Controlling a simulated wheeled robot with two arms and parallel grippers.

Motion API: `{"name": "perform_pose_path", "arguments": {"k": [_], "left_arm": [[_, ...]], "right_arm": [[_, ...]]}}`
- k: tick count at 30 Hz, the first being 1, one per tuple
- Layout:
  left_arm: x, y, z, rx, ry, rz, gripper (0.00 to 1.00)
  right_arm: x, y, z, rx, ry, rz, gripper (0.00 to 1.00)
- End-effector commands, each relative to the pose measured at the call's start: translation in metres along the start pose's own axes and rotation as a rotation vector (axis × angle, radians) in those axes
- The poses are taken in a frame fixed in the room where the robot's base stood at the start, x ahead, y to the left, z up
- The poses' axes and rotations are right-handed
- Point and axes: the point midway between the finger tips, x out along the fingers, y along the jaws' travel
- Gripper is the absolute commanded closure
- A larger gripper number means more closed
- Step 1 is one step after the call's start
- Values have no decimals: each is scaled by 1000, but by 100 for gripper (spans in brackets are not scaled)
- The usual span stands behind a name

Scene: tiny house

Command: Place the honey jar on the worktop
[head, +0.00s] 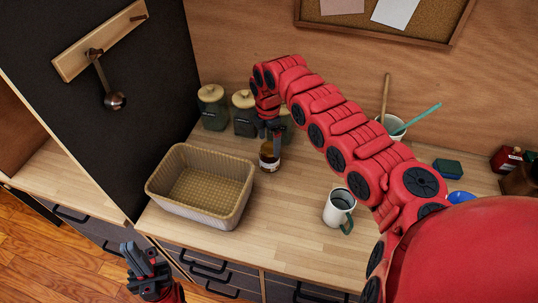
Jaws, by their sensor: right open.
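The honey jar (269,157) is a small amber jar with a pale label. It stands upright on the wooden worktop (290,217), to the right of the basket. My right gripper (272,139) is open and points down at the top of the jar. Its fingers cover part of the jar's top, and I cannot tell whether they touch it. My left gripper (147,262) is low at the left, in front of the drawers and away from the jar. I cannot make out whether its jaws are apart.
A woven basket (240,204) stands left of the jar. Lidded canisters (212,107) stand behind it against the wall. A white mug (339,207) with a green handle stands to the right. Bare worktop lies between basket and mug. My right arm crosses above the right side.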

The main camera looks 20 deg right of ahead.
Motion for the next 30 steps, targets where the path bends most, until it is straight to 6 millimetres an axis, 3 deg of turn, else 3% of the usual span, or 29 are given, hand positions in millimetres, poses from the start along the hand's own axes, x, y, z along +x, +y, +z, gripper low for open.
{"name": "perform_pose_path", "arguments": {"k": [3,9,23,26,30], "left_arm": [[-10,0,2,0,0,0,100],[-14,1,2,0,0,0,100],[-13,1,2,0,0,0,100],[-6,0,1,0,0,0,100],[18,-1,-3,0,0,0,100]], "right_arm": [[-18,2,0,0,-1,5,0],[-35,0,0,-1,0,2,0],[-37,0,-1,-1,0,1,0],[-44,0,0,-1,0,1,0],[-69,0,0,-1,0,1,0]]}}
